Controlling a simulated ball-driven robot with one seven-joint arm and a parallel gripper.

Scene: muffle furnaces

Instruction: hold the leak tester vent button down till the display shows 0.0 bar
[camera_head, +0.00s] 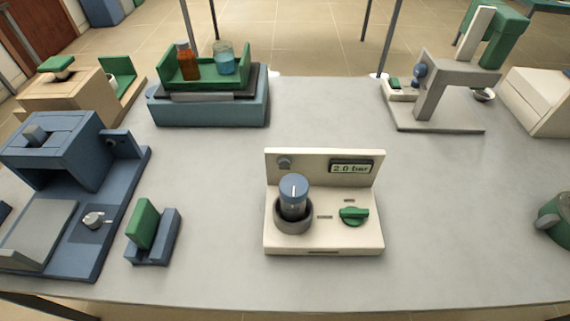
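The leak tester (325,246) is a cream device near the front middle of the table, with an upright back panel. Its display (351,168) at the panel's upper right reads 2.0 bar. A round grey button (285,162), which looks like the vent button, sits at the panel's upper left. A blue-capped cylinder (293,189) stands upright in a dark ring on the tester's left side. A green knob (353,215) is on the right of its base. My gripper is not in view.
A blue machine (60,150) and a small stand with a green block (143,223) are at left. A blue box with a green tray (205,80) is at the back. A grey press-like device (432,95) stands back right.

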